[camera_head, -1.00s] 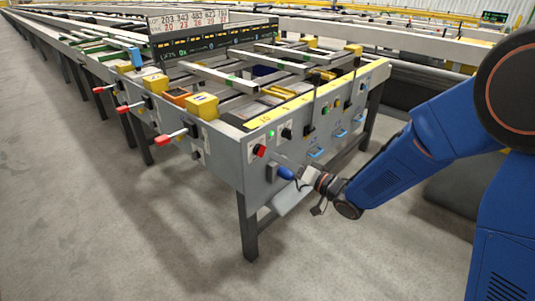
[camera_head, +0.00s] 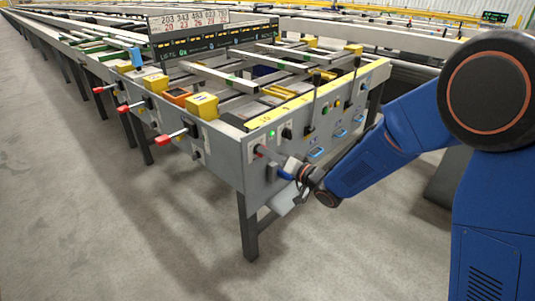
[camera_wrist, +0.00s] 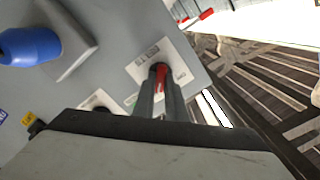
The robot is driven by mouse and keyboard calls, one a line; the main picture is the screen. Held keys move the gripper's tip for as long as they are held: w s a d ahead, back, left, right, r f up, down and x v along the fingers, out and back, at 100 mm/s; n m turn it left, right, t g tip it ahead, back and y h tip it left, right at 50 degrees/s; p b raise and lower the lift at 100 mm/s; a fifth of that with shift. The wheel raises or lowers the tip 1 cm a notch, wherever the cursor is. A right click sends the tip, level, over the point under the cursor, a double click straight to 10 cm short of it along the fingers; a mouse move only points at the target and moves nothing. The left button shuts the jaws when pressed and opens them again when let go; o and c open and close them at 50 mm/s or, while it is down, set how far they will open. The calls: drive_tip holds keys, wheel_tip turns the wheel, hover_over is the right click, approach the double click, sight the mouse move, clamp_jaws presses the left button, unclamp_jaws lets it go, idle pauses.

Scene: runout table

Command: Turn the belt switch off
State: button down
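A red switch knob (camera_head: 258,148) sits on the left part of the grey end panel (camera_head: 228,160) of the runout table. In the wrist view the red knob (camera_wrist: 161,76) stands on a pale label plate (camera_wrist: 141,70), whose print is too small to read. My gripper (camera_wrist: 160,80) reaches the panel with its two grey fingers close together, one on each side of the knob, with red showing between them. The fingers hide part of the knob. A black switch (camera_head: 287,133) is to its right, by a green lamp (camera_head: 271,133).
A blue handle (camera_wrist: 30,46) on a grey plate is close beside my gripper. Levers with red grips (camera_head: 163,139) stick out from the table's left side. More knobs and blue handles (camera_head: 315,153) line the panel to the right. The floor at left is clear.

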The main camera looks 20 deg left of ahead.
drive_tip(key=shift+n, duration=0.4)
drive_tip(key=n, duration=1.6)
drive_tip(key=shift+s+n, duration=0.25)
drive_tip(key=shift+n, duration=0.15)
idle(0.4)
drive_tip(key=c, duration=1.8)
unclamp_jaws()
drive_tip(key=v, duration=1.7)
drive_tip(key=shift+s+d+f, duration=0.1)
drive_tip(key=shift+s+d, duration=0.05)
